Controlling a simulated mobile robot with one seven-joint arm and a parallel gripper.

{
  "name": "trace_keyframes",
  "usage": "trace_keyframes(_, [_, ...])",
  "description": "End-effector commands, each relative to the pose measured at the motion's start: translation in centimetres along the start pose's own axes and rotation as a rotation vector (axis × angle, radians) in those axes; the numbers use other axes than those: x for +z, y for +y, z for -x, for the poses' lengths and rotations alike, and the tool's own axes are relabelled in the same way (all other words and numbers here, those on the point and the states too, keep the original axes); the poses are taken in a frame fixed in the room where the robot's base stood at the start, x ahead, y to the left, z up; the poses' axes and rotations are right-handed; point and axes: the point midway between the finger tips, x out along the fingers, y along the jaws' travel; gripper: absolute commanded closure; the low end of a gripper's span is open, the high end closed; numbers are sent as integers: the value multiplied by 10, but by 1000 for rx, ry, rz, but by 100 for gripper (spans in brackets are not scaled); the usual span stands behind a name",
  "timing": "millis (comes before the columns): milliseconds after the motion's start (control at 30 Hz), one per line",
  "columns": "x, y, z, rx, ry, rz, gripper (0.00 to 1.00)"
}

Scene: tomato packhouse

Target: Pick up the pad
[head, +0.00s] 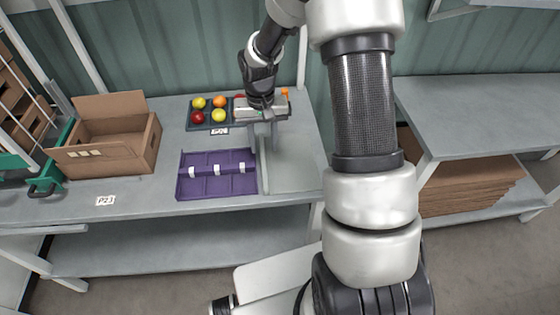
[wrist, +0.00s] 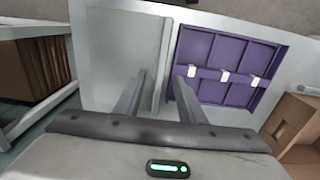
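A flat pale grey-green panel (head: 293,178) lies on the table below and right of my gripper (head: 264,136); it also shows at the left in the wrist view (wrist: 122,60). Beside it lies a purple compartmented tray (head: 217,187) with white clips, also in the wrist view (wrist: 222,50). I cannot tell for sure which is the pad; the panel looks most like one. My gripper, also in the wrist view (wrist: 161,75), points down with its fingers apart and nothing visible between them. It appears above the light strip between panel and tray.
A dark tray (head: 197,126) of red, yellow and orange tomatoes sits behind my gripper, partly hidden by it. An open cardboard box (head: 110,148) stands at the left. Flat cardboard (head: 465,185) is stacked under the right-hand table (head: 480,110). The table front near the P23 label (head: 105,200) is clear.

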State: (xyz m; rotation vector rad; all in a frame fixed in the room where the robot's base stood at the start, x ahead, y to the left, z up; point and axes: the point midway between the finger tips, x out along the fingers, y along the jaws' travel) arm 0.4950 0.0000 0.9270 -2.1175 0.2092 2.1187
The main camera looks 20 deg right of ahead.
Motion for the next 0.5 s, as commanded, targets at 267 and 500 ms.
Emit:
trace_keyframes(267, [0,0,-34,0,0,0,64])
trace_keyframes(500, [-1,-4,-61,0,-3,1,64])
